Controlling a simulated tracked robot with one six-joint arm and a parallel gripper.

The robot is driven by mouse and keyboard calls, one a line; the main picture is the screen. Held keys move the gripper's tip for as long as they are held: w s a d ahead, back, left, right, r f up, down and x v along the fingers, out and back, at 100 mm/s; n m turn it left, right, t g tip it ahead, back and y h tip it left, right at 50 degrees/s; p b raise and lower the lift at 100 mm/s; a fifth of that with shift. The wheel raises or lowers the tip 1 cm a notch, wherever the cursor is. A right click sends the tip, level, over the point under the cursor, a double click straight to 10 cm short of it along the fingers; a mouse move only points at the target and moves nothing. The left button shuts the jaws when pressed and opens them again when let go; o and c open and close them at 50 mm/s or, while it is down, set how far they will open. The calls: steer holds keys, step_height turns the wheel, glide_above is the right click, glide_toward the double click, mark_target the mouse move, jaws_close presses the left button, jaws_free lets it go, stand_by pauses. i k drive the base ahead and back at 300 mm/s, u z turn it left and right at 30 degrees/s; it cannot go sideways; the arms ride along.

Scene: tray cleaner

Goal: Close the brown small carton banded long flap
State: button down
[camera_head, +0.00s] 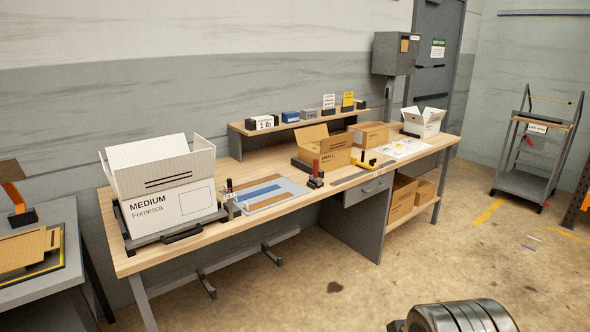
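The brown small carton (337,158) sits on the middle of the long workbench, on a dark low base. Its front face carries small dark printing that seems to read SMALL. At least one brown flap (311,135) stands up at its top left, so the carton is open. Its other flaps and any band are too small to tell apart. A red-and-black upright fixture (316,174) stands just in front of its left part. My gripper is not in view. A grey ribbed cylindrical part at the bottom right seems to be mine, well apart from the carton.
A white medium carton (168,205) with raised flaps stands at the workbench's left end. A closed brown carton (370,135) and an open white carton (424,126) stand right of the small carton. A yellow-handled tool (368,163) lies nearby. The floor in front is mostly clear.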

mark_target(337, 142)
steer(key=i, duration=2)
steer(key=z, duration=0.95)
steer(key=i, duration=1.5)
steer(key=u, duration=0.05)
